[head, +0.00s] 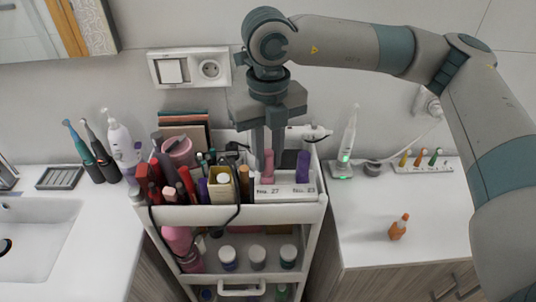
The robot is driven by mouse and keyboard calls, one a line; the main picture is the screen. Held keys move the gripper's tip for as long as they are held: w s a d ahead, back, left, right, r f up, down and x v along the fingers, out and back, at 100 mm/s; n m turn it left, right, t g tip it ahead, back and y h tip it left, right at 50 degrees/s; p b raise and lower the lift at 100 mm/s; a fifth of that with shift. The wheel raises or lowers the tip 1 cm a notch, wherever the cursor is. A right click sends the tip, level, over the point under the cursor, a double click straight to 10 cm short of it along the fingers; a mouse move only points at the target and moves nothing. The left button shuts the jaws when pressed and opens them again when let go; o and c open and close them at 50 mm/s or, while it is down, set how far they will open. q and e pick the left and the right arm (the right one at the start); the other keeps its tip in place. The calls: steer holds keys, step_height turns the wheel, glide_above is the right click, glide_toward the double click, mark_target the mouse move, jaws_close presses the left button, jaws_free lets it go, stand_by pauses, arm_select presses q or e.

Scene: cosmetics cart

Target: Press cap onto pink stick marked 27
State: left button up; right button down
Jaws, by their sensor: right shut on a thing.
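The white holder (284,190) on the cart's top carries labels reading No. 27 on the left and another number on the right. A pink stick (268,176) stands upright over the No. 27 label. A purple stick (303,166) stands to its right. My right gripper (268,160) points straight down over the pink stick, its fingers on either side of its top. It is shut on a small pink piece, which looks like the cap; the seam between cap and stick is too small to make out. My left gripper is not in view.
The cart's top (240,216) is crowded left of the holder with brushes, tubes and a yellow box (221,188). A white electric toothbrush (347,138) stands on the right counter. A sink (35,240) lies at left.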

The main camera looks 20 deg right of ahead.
steer(key=shift+f+b, duration=0.25)
steer(key=shift+b, duration=0.05)
stand_by(0.6)
steer(key=c, duration=1.3)
jaws_free()
steer(key=shift+c, duration=0.2)
steer(key=shift+o, duration=1.6)
steer(key=shift+d, duration=0.2)
steer(key=shift+a, duration=0.15)
steer(key=shift+r, duration=0.1)
